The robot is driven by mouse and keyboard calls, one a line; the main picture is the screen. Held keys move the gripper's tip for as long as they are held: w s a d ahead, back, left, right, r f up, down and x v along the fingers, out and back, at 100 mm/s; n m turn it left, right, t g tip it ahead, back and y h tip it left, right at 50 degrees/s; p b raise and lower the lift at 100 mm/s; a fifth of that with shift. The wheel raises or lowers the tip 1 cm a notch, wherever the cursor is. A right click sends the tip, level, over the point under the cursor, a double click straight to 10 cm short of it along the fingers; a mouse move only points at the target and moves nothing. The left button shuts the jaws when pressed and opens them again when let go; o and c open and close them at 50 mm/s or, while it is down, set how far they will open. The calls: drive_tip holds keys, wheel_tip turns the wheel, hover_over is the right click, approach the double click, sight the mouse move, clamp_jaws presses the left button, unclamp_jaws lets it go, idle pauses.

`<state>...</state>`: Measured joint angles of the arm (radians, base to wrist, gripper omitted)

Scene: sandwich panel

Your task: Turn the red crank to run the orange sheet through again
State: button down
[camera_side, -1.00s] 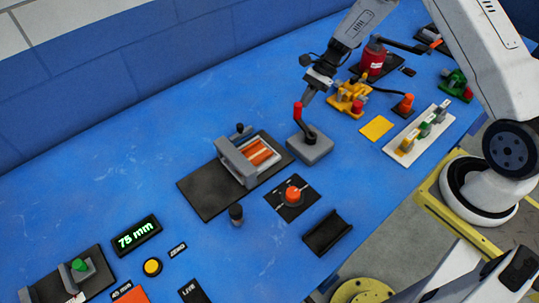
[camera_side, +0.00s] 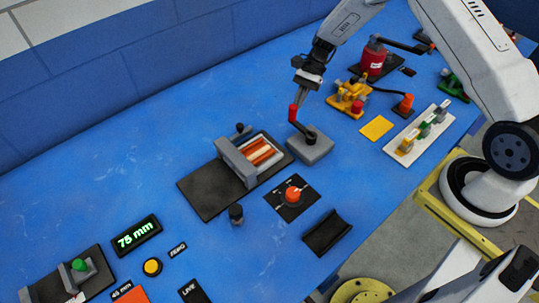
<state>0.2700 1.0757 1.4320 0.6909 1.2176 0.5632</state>
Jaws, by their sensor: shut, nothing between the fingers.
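The red crank handle (camera_side: 292,113) stands on a dark arm fixed to a grey box (camera_side: 311,149) at mid-bench. My gripper (camera_side: 298,101) is shut with nothing between its fingers. Its tips are right at the top of the red handle, partly overlapping it; I cannot tell if they touch. Left of the box is a grey roller frame (camera_side: 236,164) on a black plate. Orange strips, seemingly the orange sheet (camera_side: 263,151), show inside it between pale bars.
A red-orange knob (camera_side: 292,194) on a black plate and a small dark post (camera_side: 236,214) stand in front. A yellow fixture (camera_side: 350,97) and red cylinder (camera_side: 373,60) are behind to the right. A display (camera_side: 137,234) reads 75 mm. Bare blue bench lies left of the crank.

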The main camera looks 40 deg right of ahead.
drive_tip(key=shift+d, duration=0.1)
drive_tip(key=shift+w+d, duration=0.15)
drive_tip(key=shift+d, duration=0.35)
drive_tip(key=d, duration=0.3)
drive_tip(key=shift+w, duration=0.4)
drive_tip(key=v, duration=0.9)
drive_tip(key=shift+d+r, duration=0.2)
drive_tip(key=shift+r, duration=0.15)
drive_tip(key=shift+s, duration=0.1)
drive_tip(key=s+a+r+n+t+h, duration=0.1)
drive_tip(key=s+a+r+n+h, duration=0.1)
drive_tip(key=s, duration=0.5)
drive_tip(key=s+a+r+n+t+h, duration=0.2)
drive_tip(key=s+a+n+h, duration=0.1)
drive_tip(key=s+a+n, duration=0.3)
drive_tip(key=s+a+r+n+t+h, duration=0.2)
drive_tip(key=s+a+n+h, duration=0.1)
drive_tip(key=s+n, duration=0.3)
drive_tip(key=shift+s+a+n+h, duration=0.3)
drive_tip(key=shift+s+a, duration=0.5)
drive_tip(key=shift+s, duration=0.2)
